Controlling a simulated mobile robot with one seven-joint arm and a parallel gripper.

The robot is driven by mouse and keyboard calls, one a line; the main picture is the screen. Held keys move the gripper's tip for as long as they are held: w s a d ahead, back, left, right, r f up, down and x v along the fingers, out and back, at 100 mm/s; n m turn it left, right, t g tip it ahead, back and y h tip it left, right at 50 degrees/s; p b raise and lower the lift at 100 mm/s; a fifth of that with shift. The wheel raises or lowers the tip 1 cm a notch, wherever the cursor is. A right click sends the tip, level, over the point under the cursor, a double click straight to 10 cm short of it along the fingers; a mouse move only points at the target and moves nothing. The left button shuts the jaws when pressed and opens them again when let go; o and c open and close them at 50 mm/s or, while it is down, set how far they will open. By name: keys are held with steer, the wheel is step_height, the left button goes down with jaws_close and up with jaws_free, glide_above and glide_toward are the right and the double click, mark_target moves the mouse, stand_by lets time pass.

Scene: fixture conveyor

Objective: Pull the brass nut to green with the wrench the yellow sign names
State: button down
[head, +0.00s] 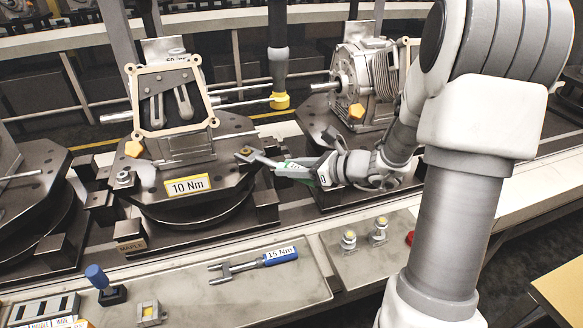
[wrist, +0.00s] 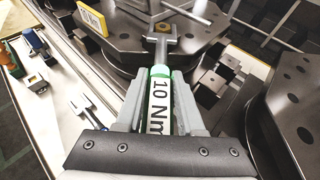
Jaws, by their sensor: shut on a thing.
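My gripper (head: 312,170) is shut on the green-handled wrench (head: 292,167). In the wrist view the handle (wrist: 159,100) reads "10 Nm" and lies between both fingers (wrist: 160,88). The wrench's open jaw points at the brass nut (head: 245,151) on the dark fixture plate. In the wrist view the nut (wrist: 163,27) shows between the prongs; I cannot tell whether it is fully seated. The yellow-framed sign (head: 188,185) on the fixture reads "10 Nm"; its edge also shows in the wrist view (wrist: 92,20). No green signal on the nut is visible.
A blue-handled wrench marked "15 Nm" (head: 280,256) lies on the grey bench panel (head: 220,298) in front. A grey housing (head: 365,75) stands on the neighbouring fixture to the right. A dark hanging tool with a yellow tip (head: 279,101) is behind the nut.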

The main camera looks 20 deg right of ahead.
steer(key=shift+w+d+n+y+p, duration=0.15)
steer(key=shift+w+n+y+p, duration=0.05)
steer(key=shift+n+y+p, duration=0.1)
steer(key=shift+w+d+r+g, duration=0.1)
steer(key=shift+w+g, duration=0.05)
steer(key=shift+g, duration=0.15)
steer(key=shift+w+d+n+y+p, duration=0.1)
steer(key=shift+d+n+y+p, duration=0.05)
steer(key=shift+n+y+p, duration=0.15)
steer(key=shift+w, duration=0.1)
steer(key=shift+w+d+g+p, duration=0.15)
steer(key=shift+d+g+p, duration=0.05)
steer(key=shift+g+p, duration=0.1)
stand_by(0.4)
steer(key=shift+w+d+n+y+p, duration=0.2)
steer(key=shift+w+n+y+p, duration=0.1)
steer(key=shift+n, duration=0.2)
steer(key=shift+s+r, duration=0.1)
steer(key=shift+r, duration=0.1)
steer(key=shift+r+p, duration=0.5)
steer(key=shift+p, duration=0.05)
